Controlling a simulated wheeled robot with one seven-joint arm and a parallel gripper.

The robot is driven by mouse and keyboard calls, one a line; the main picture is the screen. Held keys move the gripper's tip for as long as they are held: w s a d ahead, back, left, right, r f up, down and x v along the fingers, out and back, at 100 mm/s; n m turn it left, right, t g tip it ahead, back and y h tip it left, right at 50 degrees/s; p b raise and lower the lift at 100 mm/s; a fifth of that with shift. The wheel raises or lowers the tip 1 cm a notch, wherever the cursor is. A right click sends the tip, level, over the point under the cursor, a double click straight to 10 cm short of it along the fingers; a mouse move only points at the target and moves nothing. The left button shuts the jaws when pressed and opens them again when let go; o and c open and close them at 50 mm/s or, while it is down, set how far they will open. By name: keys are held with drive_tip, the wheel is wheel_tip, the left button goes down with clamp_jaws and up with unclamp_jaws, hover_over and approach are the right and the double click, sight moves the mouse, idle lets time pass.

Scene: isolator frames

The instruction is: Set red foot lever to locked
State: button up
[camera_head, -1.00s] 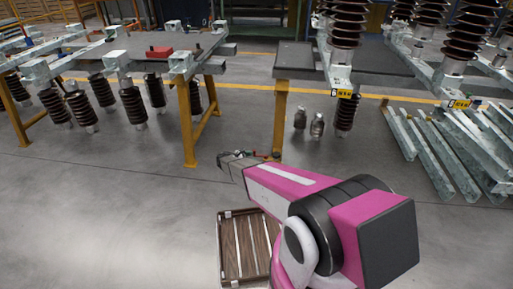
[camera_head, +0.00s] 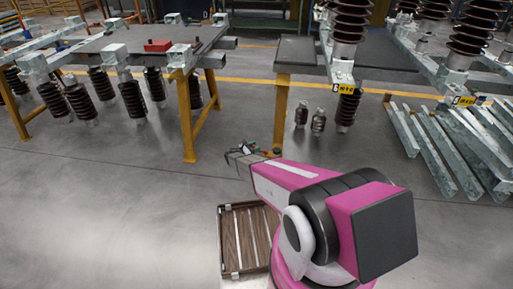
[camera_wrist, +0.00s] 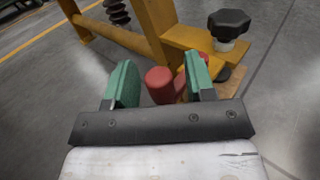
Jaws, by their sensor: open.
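In the wrist view a red cylindrical part (camera_wrist: 160,84), which looks like the red foot lever, shows between the two green fingers of my gripper (camera_wrist: 158,88). The fingers are apart, one on each side of it; I cannot tell whether either touches it. A second small red part (camera_wrist: 205,58) shows behind the right finger. A black star knob (camera_wrist: 229,22) stands on the yellow frame foot (camera_wrist: 185,38) just beyond. In the head view my gripper (camera_head: 240,155) is low near the yellow leg (camera_head: 281,115); the lever cannot be made out there.
Metal beams (camera_head: 455,145) lie at the right. A wooden crate (camera_head: 222,245) is beside my arm. Floor at the left is clear.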

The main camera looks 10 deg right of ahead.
drive_tip(key=shift+w+d, duration=0.25)
drive_tip(key=shift+d, duration=0.35)
clamp_jaws()
drive_tip(key=shift+s, duration=0.1)
